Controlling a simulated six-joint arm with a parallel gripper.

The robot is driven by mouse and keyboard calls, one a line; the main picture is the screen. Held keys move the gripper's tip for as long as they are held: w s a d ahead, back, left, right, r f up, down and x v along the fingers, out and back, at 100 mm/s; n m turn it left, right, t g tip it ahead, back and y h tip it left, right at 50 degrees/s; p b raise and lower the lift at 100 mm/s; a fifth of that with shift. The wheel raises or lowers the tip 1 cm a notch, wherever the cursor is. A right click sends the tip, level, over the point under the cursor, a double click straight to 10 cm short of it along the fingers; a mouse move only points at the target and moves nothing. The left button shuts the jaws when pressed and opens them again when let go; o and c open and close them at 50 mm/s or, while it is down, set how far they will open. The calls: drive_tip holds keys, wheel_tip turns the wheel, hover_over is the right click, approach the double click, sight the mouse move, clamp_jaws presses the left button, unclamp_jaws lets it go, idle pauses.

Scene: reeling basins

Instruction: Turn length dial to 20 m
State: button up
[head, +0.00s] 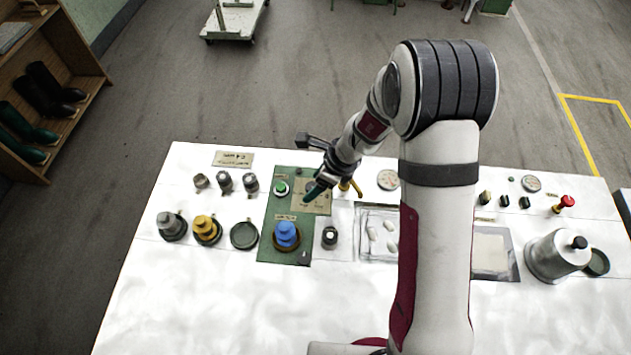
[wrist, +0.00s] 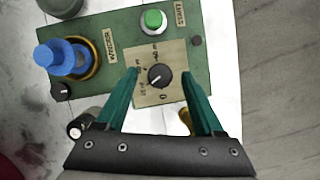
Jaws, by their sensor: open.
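The length dial (wrist: 158,76) is a black round knob with a pale pointer line on a beige scale plate (wrist: 150,100), on the green panel (wrist: 215,62). A 0 shows below the knob in the wrist view; the other scale marks are too small to read surely. My gripper (wrist: 161,73) is open, with its green fingers on the left and right of the knob and a gap on both sides. In the head view my gripper (head: 314,190) is over the beige plate (head: 322,207) and hides the knob. Its height above the panel is unclear.
On the panel are a green start button (wrist: 153,20), a blue winder spool (wrist: 62,58) and a small black knob (wrist: 61,91). A yellow part (head: 354,186) stands close right of my gripper. Pots (head: 206,230) stand left; a steel vessel (head: 558,257) stands right. The front table is clear.

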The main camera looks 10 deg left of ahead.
drive_tip(key=v, duration=1.5)
drive_tip(key=shift+r, duration=0.4)
drive_tip(key=shift+d, duration=0.15)
drive_tip(key=s+d+r+n+h, duration=0.1)
drive_tip(key=s+d+r+n, duration=0.1)
drive_tip(key=s+n, duration=0.5)
drive_tip(key=s+d+r+n+g+h, duration=0.1)
drive_tip(key=s+n, duration=0.7)
drive_tip(key=s, duration=0.9)
drive_tip(key=shift+s+d+r+h, duration=0.3)
drive_tip(key=shift+d+r, duration=0.35)
drive_tip(key=shift+d, duration=0.3)
drive_tip(key=shift+w, duration=0.1)
